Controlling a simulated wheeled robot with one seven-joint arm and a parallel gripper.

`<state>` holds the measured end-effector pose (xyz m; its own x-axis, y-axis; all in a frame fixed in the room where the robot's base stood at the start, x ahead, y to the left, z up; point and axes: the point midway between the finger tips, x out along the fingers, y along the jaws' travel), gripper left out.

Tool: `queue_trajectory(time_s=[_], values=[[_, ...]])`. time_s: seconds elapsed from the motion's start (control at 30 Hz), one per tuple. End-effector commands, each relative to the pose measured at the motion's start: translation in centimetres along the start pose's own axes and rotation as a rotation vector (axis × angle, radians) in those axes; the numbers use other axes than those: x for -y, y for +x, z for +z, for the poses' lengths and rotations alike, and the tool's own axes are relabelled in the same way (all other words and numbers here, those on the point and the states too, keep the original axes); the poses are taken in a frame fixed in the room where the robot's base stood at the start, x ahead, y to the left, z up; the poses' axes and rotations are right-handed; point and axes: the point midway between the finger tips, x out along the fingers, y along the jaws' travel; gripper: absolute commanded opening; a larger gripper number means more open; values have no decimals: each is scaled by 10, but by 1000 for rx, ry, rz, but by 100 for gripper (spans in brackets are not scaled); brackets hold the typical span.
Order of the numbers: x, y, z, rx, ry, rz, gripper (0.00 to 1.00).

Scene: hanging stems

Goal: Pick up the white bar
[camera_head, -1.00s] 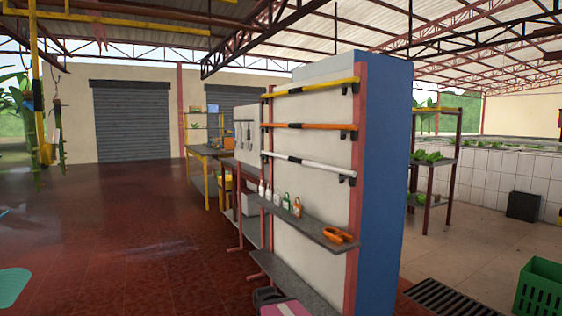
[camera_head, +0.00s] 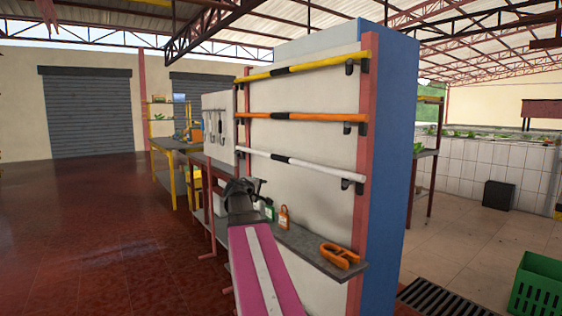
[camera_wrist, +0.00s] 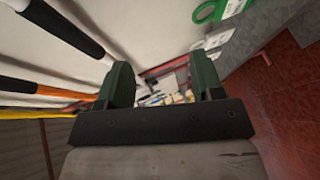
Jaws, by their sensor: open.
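The white bar (camera_head: 322,172), with a black middle section, lies across black hooks on a white panel, as the lowest of three bars. In the wrist view its black section (camera_wrist: 62,27) shows at upper left, outside the fingers. My gripper (camera_head: 256,187) is just below the bar in the head view, in front of the panel; their depth gap is hard to tell. In the wrist view the two dark green fingers of my gripper (camera_wrist: 162,78) are apart, with nothing held between them.
An orange bar (camera_head: 325,116) and a yellow bar (camera_head: 325,65) hang above. Below, a shelf (camera_head: 300,240) holds padlocks (camera_head: 283,217) and an orange clamp-like tool (camera_head: 338,256). A green crate (camera_head: 538,285) stands at right. The red floor at left is clear.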

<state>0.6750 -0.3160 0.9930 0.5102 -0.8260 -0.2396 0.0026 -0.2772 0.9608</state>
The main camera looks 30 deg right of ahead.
Motion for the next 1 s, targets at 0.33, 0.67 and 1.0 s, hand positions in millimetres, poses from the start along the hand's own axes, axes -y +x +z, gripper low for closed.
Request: queue_trajectory(time_s=[0.33, 0.67, 1.0], values=[[-114, 8, 9, 17, -133, 237, 61], [-127, 44, 8, 20, -140, 246, 61], [-132, 71, 8, 18, -138, 244, 61]])
